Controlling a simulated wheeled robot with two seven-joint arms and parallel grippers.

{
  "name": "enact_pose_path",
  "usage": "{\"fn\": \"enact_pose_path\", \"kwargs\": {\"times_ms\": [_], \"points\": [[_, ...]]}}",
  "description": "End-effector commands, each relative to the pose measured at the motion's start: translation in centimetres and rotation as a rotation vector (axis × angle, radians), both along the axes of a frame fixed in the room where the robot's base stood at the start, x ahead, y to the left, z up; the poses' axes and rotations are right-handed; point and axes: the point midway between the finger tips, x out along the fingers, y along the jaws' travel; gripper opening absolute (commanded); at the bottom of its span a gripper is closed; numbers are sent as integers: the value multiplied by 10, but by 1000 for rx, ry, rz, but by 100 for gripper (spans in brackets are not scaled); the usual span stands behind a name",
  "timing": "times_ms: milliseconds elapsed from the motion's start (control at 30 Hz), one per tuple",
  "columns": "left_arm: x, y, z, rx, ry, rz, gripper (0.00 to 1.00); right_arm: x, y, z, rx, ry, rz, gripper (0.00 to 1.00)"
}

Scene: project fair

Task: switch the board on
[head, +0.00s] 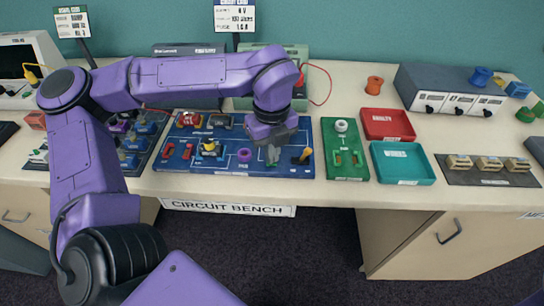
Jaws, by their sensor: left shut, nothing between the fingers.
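The blue circuit board (222,168) lies on the bench at centre. It carries a red part, a dark part, a yellow-topped part (210,148) and a purple round part (243,153). A small yellow-tipped lever (306,154) stands at the board's right end; its exact setting is too small to tell. My left gripper (271,158) points down over the right part of the board, between the purple part and the lever. It is shut with nothing in it. A small green piece shows at its fingertips; I cannot tell whether they touch it. My right gripper is not in view.
Right of the board are a green board (345,166), a red tray (388,136) and a teal tray (403,177). A grey power unit (425,80) stands behind them. Another dark board with blue parts lies left, partly behind my arm. Clear bench shows around the orange spool (374,84).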

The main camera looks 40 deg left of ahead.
Motion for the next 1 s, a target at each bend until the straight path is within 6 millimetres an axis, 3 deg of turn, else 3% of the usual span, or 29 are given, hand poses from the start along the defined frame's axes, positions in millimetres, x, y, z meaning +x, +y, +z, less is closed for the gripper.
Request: {"fn": "enact_pose_path", "kwargs": {"times_ms": [567,1000], "points": [[0,0,-7,0,1,0,0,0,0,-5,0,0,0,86],[0,0,33,0,0,0,0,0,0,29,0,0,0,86]]}}
